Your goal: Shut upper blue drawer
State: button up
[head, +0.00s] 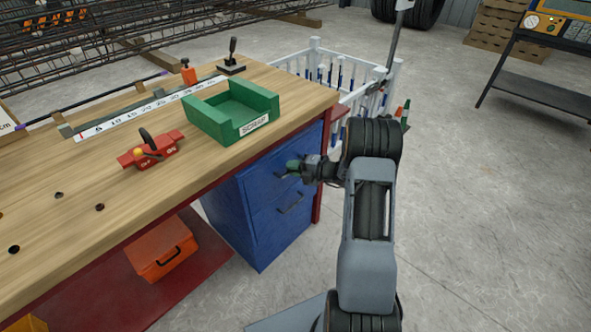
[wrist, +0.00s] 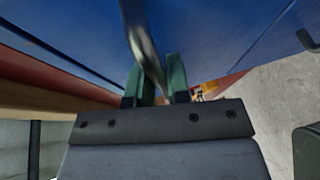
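The blue drawer cabinet (head: 250,210) stands under the right end of the workbench. Its upper drawer (head: 262,178) is partly hidden by my gripper (head: 295,166), and I cannot tell from the head view whether it stands slightly out. In the wrist view the blue front (wrist: 225,35) is close ahead. A curved metal handle (wrist: 140,35) runs down between the green fingertips of my gripper (wrist: 158,82) and fills the gap between them, so the gripper looks shut on it. The lower drawer's dark handle (head: 290,203) is free.
The wooden workbench (head: 60,205) carries a green open bin (head: 215,125), a red tool (head: 150,150) and a white ruler strip (head: 130,118). An orange box (head: 160,250) sits on the red lower shelf. A white crate (head: 315,60) stands behind.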

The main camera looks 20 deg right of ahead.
jog(key=o, duration=0.4)
jog(key=shift+c, duration=0.2)
jog(key=shift+r, duration=0.1)
jog(key=shift+r, duration=0.1)
jog(key=p+v, duration=0.3)
jog(key=v, duration=1)
jog(key=shift+s+d, duration=0.3)
